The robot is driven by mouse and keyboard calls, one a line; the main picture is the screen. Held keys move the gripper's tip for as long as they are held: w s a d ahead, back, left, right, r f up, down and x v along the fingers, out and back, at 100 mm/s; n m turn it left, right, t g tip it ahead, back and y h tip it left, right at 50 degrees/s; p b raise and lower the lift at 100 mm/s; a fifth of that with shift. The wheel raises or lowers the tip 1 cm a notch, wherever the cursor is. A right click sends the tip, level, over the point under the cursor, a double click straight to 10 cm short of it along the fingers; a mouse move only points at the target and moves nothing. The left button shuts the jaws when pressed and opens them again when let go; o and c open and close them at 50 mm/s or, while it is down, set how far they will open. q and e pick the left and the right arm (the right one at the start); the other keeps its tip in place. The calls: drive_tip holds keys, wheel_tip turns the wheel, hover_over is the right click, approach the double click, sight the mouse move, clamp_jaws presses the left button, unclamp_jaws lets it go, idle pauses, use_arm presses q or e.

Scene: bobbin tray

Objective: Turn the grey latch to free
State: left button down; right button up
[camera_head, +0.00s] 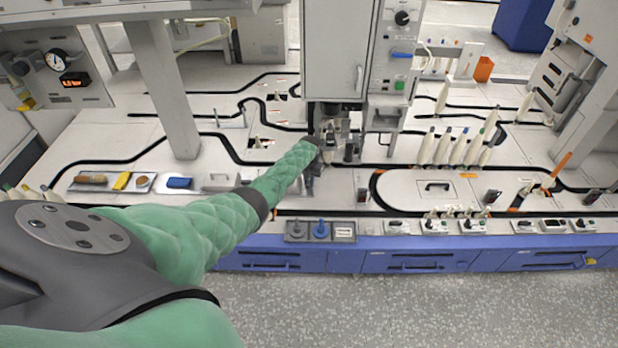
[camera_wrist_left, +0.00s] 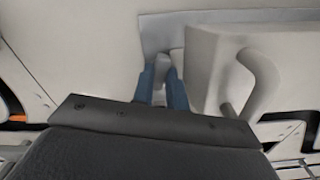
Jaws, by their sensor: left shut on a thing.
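My left arm, in a green sleeve, reaches in from the left in the head view. Its gripper (camera_head: 314,183) is at the foot of the white cabinet and is mostly hidden by the wrist. In the left wrist view the two blue-grey fingers (camera_wrist_left: 162,90) are shut on a small light grey piece (camera_wrist_left: 162,70), which looks like the grey latch. Only its upper part shows between the fingers; the black gripper body hides what lies below. I cannot tell which way the latch is turned. My right gripper is in neither view.
A white block with a curved handle (camera_wrist_left: 262,85) stands close to the right of the fingers. A white cabinet (camera_head: 337,50) rises above the work spot. Several bobbins (camera_head: 460,150) stand at the right. A panel with a grey and a blue knob (camera_head: 321,229) is at the front edge.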

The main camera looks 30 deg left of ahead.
use_arm(q)
drive_tip(key=shift+r+n+p, duration=0.1)
drive_tip(key=shift+n+p, duration=0.25)
drive_tip(key=shift+n, duration=0.95)
drive_tip(key=shift+n+p, duration=0.35)
drive_tip(key=shift+n, duration=0.15)
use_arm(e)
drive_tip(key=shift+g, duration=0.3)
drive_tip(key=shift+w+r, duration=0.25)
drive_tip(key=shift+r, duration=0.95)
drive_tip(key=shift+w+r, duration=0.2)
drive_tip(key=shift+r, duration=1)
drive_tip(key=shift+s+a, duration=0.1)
use_arm(q)
drive_tip(key=c, duration=1.4)
unclamp_jaws()
